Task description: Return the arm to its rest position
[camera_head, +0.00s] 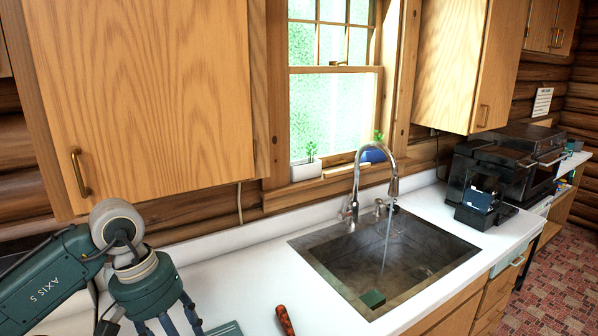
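My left arm comes in from the left in the head view, green with a pale grey joint. Its gripper (168,321) points down over the white counter, left of the sink. Several dark fingers show, but the bottom edge of the picture cuts off their tips. I cannot tell whether they are open or shut, or whether they hold anything. My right arm and gripper are not in view.
A sink (330,268) holds a green block (373,298), with water running from the faucet (392,180). A red-handled object (284,319) lies on the counter (250,279). A cabinet (150,90) hangs above my arm. Black appliances (500,160) stand at right.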

